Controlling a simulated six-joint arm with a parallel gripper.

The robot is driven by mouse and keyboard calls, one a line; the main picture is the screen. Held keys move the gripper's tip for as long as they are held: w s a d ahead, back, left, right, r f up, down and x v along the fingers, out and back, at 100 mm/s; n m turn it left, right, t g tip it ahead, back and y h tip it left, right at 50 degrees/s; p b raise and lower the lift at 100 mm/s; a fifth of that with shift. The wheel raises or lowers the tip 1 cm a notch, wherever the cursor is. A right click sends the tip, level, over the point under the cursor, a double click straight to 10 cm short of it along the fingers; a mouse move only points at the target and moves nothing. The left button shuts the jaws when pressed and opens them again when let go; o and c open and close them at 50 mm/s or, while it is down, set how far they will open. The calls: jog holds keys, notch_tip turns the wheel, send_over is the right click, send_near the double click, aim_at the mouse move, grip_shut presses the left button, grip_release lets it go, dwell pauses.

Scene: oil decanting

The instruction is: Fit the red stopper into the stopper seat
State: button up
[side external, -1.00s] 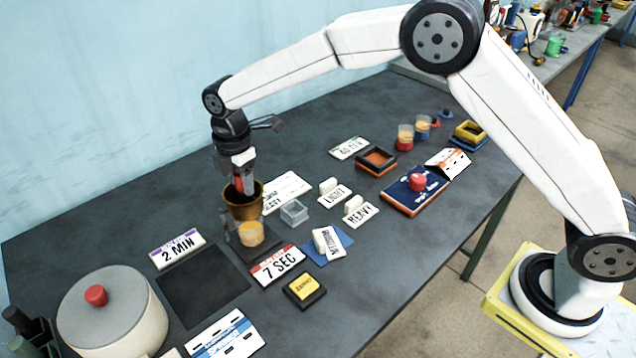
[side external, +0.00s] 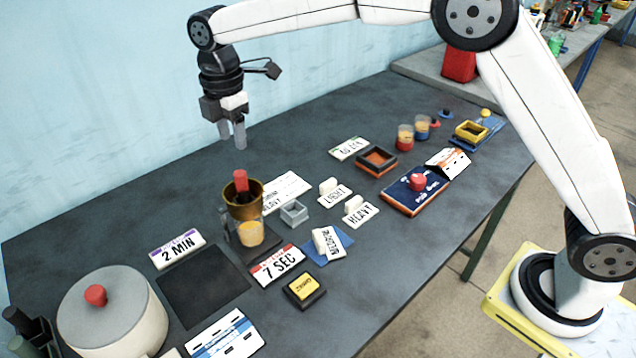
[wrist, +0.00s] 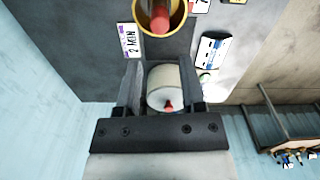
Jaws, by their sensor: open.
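The red stopper (side external: 240,181) stands upright in the brass cup (side external: 242,205), its top above the rim. Its lower end and any seat inside the cup are hidden, so I cannot tell how deep it sits. In the wrist view the stopper (wrist: 161,17) shows inside the cup's rim (wrist: 141,22) at the top edge. My gripper (side external: 232,142) is open and empty, above the stopper and clear of it. Its two fingers also frame the wrist view (wrist: 160,75).
A glass of yellow oil (side external: 251,232) stands at the cup's front. A clear square box (side external: 294,213) and label cards, including "7 SEC" (side external: 278,265), lie nearby. A large pot with a red knob (side external: 112,310) stands front left.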

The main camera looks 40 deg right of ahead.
jog(key=shift+d, duration=0.1)
dwell(0.4)
jog(key=shift+s+d+f+m, duration=0.1)
jog(key=shift+s+d+m, duration=0.1)
jog(key=shift+d+m, duration=0.25)
jog(key=s+d+f+m+t, duration=0.1)
jog(key=s+d+f+m, duration=0.4)
jog(key=s+d+m, duration=0.4)
jog(key=s+d+f+m+t, duration=0.1)
jog(key=s+d+f+m, duration=0.4)
jog(key=s+d+m, duration=0.4)
jog(key=shift+s+d+f+m+t, duration=0.3)
jog(key=shift+s+d, duration=0.2)
jog(key=shift+s, duration=2.5)
